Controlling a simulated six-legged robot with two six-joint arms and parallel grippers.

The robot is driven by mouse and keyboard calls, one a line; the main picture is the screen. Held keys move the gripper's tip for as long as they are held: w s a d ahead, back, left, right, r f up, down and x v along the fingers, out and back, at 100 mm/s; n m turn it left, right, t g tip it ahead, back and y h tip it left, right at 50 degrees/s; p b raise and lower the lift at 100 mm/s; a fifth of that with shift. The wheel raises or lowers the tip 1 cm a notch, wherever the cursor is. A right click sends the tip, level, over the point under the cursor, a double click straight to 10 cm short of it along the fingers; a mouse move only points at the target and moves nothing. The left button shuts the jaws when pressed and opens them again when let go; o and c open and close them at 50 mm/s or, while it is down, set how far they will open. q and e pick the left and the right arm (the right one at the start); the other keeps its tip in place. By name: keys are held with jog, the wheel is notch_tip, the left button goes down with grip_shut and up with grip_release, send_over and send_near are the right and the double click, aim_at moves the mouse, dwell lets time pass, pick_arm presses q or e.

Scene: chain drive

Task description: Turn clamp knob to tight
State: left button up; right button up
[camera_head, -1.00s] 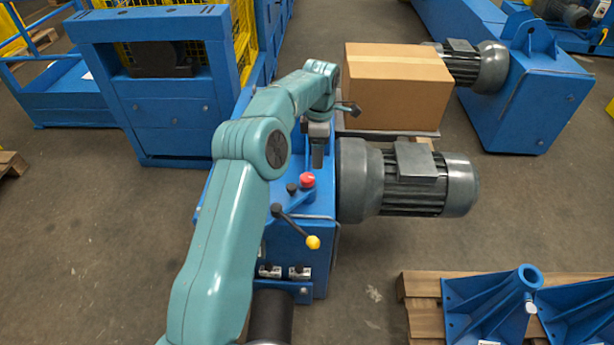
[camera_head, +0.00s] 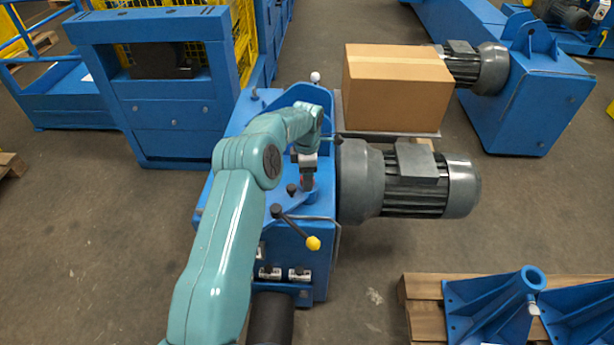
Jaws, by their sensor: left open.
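The blue machine housing (camera_head: 225,185) stands in the middle of the head view. My left gripper (camera_head: 308,186) points down over its top, beside the grey motor. The jaws are open and low, at the place where a red knob showed earlier. The gripper now hides most or all of that knob, so I cannot tell whether the fingers touch it. A small black knob (camera_head: 292,189) is just left of the gripper. I cannot tell for sure which knob is the clamp knob. My right gripper is not in view.
A lever with a yellow ball end (camera_head: 313,243) is on the housing's near edge. A grey motor (camera_head: 410,182) juts out to the right. A cardboard box (camera_head: 396,88) stands behind it. A white ball knob (camera_head: 315,77) rises at the housing's back.

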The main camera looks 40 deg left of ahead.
pick_arm(q)
jog(key=shift+f, duration=0.5)
jog(key=c, duration=1.1)
jog(key=shift+o, duration=0.2)
